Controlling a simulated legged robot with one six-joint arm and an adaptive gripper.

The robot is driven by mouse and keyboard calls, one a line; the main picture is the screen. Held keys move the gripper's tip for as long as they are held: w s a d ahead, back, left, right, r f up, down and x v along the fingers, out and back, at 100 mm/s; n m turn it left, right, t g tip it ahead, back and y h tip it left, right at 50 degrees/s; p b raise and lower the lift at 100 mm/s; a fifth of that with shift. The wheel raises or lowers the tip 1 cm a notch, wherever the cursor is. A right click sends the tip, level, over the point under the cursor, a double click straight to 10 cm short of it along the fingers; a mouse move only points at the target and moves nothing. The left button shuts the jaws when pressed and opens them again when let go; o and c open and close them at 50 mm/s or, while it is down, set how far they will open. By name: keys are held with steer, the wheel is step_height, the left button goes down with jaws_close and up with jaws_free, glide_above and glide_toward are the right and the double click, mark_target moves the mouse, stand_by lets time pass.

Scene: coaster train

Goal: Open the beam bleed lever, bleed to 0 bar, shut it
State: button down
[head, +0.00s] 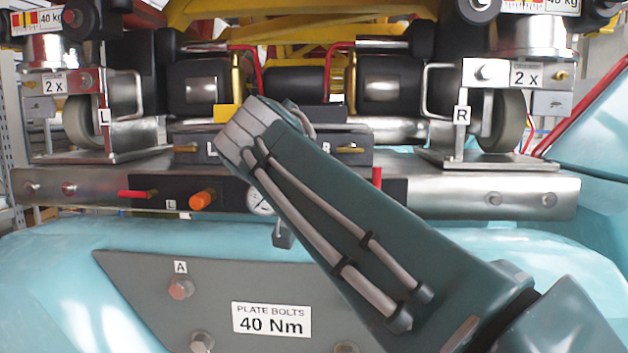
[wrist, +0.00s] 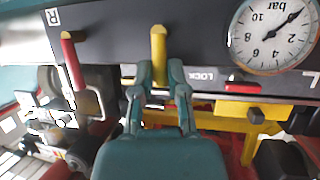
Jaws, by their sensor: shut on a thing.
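A yellow lever (wrist: 158,44) stands out from the dark panel in the wrist view. My gripper (wrist: 159,78) is shut on it, one finger on each side of its lower part. The round pressure gauge (wrist: 268,40) is at the right of the wrist view and appears upside down. Its needle points to the upper right, towards the low end of the scale; I cannot read the exact value. In the head view the gauge (head: 259,203) is partly covered by my arm, which also hides the yellow lever and my fingers.
A red lever (wrist: 72,58) is beside the R label. Another red lever (wrist: 241,86) is below the gauge. In the head view, a red lever (head: 138,194) and an orange knob (head: 203,199) sit on the steel beam (head: 480,190). A bolted grey plate (head: 140,280) lies in front.

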steer(key=c, duration=0.7)
jaws_free()
steer(key=shift+a+r, duration=0.1)
steer(key=shift+r, duration=0.05)
steer(key=shift+o, duration=0.2)
steer(key=shift+a, duration=0.1)
steer(key=v, duration=1.1)
steer(key=shift+s, duration=0.35)
steer(key=shift+a, duration=0.15)
